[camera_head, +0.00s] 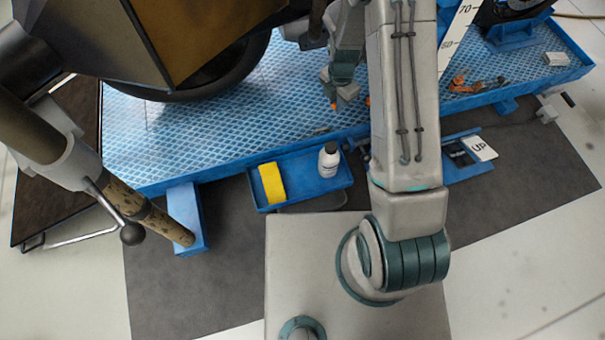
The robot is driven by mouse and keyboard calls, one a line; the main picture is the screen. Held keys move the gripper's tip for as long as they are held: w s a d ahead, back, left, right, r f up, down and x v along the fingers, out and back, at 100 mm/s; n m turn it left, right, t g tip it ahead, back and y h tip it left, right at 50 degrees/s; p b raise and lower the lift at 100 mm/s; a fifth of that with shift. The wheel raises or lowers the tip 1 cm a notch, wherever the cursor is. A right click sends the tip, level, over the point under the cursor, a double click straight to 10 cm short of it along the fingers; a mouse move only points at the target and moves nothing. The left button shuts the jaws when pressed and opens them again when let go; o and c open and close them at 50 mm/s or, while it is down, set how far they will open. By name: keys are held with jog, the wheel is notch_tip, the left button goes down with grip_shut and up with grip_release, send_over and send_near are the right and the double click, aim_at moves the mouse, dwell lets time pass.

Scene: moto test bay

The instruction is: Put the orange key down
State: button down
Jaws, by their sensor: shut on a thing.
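My gripper (338,92) is above the blue patterned platform, just left of my light grey arm. It is shut on the orange key, of which a small orange tip (333,106) shows below the fingers. The rest of the key is hidden by the gripper. From this view I cannot tell whether the key touches the platform. The blue platform (230,135) has free surface left of and in front of the gripper.
A blue tray (312,187) at the platform's front edge holds a yellow block (271,183) and a white bottle (328,160). A large dark wheel (235,75) stands behind left. Orange items (458,84) lie right of my arm. A brown post (150,212) is at left.

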jog(key=s+a+f+b, duration=0.5)
jog(key=s+f, duration=0.4)
jog(key=f, duration=0.1)
jog(key=shift+s+a+f+b, duration=0.3)
jog(key=shift+s+a+f, duration=0.05)
jog(key=shift+s+f, duration=0.05)
jog(key=shift+f+b, duration=0.45)
jog(key=c, duration=1.4)
grip_release()
jog(key=shift+r, duration=0.1)
